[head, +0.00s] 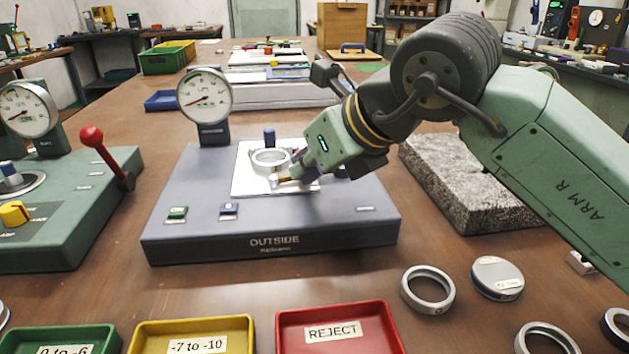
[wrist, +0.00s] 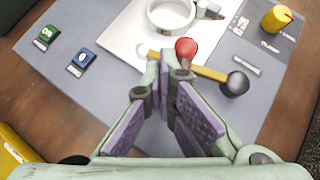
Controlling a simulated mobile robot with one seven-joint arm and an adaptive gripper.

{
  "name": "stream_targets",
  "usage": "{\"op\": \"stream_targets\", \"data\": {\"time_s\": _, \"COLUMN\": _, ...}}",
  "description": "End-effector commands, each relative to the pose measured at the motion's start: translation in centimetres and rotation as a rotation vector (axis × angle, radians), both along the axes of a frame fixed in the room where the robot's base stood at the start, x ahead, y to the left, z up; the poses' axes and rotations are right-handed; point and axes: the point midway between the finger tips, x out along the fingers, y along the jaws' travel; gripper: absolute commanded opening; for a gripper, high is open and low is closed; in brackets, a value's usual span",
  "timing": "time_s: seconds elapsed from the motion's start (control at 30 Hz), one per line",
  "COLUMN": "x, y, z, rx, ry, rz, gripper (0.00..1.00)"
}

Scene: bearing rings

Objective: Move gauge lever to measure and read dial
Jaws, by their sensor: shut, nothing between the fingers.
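The OUTSIDE gauge station (head: 190,235) is a grey base with a round white dial (head: 205,92) on a post at its back; the needle shows but the scale is too small to read. A metal ring (head: 256,161) lies on its white plate (head: 245,184); the ring also shows in the wrist view (wrist: 168,31). My gripper (head: 283,178) is shut and empty, low over the plate's front. In the wrist view its fingertips (wrist: 170,62) are beside a yellow lever bar (wrist: 208,73) with a dark ball end (wrist: 236,84) and a red ball (wrist: 186,47). I cannot tell whether they touch.
A green station (head: 50,225) with a red-knobbed lever (head: 92,137) stands at left. A granite block (head: 470,190) is at right. Green, yellow and red trays (head: 338,312) line the front. Loose rings (head: 405,290) lie front right.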

Motion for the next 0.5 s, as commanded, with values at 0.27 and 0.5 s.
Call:
{"op": "stream_targets", "data": {"time_s": 0.27, "x": 0.75, "y": 0.71, "z": -0.07, "rx": -0.001, "ry": 0.0, "rz": 0.001, "gripper": 0.0}}
{"op": "stream_targets", "data": {"time_s": 0.5, "x": 0.93, "y": 0.85, "z": 0.01, "rx": 0.0, "ry": 0.0, "rz": 0.0, "gripper": 0.0}}
